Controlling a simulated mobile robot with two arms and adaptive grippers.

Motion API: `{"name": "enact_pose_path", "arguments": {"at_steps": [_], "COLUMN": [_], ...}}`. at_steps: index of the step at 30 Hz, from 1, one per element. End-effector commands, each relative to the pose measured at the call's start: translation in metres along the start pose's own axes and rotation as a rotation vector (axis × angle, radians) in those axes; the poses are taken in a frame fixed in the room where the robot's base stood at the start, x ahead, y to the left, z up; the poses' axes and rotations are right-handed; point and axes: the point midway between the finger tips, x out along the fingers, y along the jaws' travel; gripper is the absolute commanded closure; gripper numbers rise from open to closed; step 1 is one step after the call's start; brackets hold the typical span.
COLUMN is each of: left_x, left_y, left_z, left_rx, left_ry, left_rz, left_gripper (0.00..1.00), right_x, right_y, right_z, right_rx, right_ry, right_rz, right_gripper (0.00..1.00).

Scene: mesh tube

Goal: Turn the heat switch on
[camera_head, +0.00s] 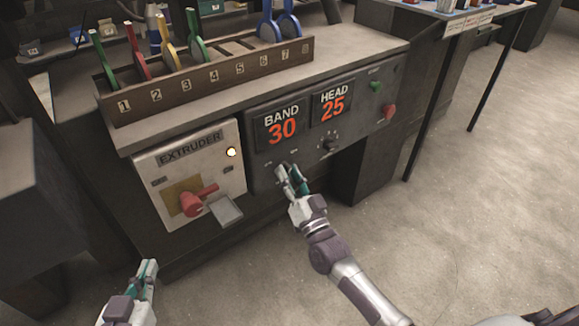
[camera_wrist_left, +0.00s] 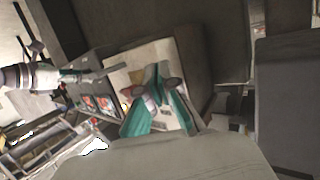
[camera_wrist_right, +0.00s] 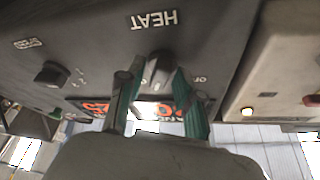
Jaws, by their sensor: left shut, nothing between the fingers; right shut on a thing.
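The heat switch (camera_wrist_right: 158,72) is a dark knob on the dark control panel, below the upside-down HEAT label in the right wrist view. My right gripper (camera_wrist_right: 158,90) is shut on this knob, with one teal finger on each side. In the head view my right gripper (camera_head: 292,178) reaches the lower left of the panel (camera_head: 355,127), and its fingers mostly hide the switch. The knob's exact setting is hard to read. My left gripper (camera_head: 148,268) is shut and empty, low at the left in front of the machine; it also shows in the left wrist view (camera_wrist_left: 158,90).
Displays read BAND 30 (camera_head: 282,126) and HEAD 25 (camera_head: 333,103). Another knob (camera_head: 329,143), a green button (camera_head: 376,86) and a red button (camera_head: 389,112) are nearby. The EXTRUDER box (camera_head: 155,190) has a red handle (camera_head: 192,203) and a glowing lamp (camera_head: 231,152). Floor at right is clear.

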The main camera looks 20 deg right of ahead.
Motion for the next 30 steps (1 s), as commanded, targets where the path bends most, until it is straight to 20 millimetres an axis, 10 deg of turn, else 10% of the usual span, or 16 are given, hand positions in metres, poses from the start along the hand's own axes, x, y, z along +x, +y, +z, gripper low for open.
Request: {"name": "enact_pose_path", "arguments": {"at_steps": [12, 30], "left_x": [-0.07, -0.114], "left_y": [-0.016, -0.02], "left_z": [0.108, 0.138], "left_rx": [-0.007, -0.016], "left_ry": [-0.699, -0.946], "left_rz": [-0.041, -0.055], "left_gripper": [1.0, 1.0], "right_x": [0.0, 0.0], "right_y": [-0.002, -0.001], "right_z": [-0.001, 0.001], "right_rx": [0.232, 0.313], "right_ry": [-0.001, -0.001], "right_rz": [0.098, 0.13], "right_gripper": [1.0, 1.0]}}
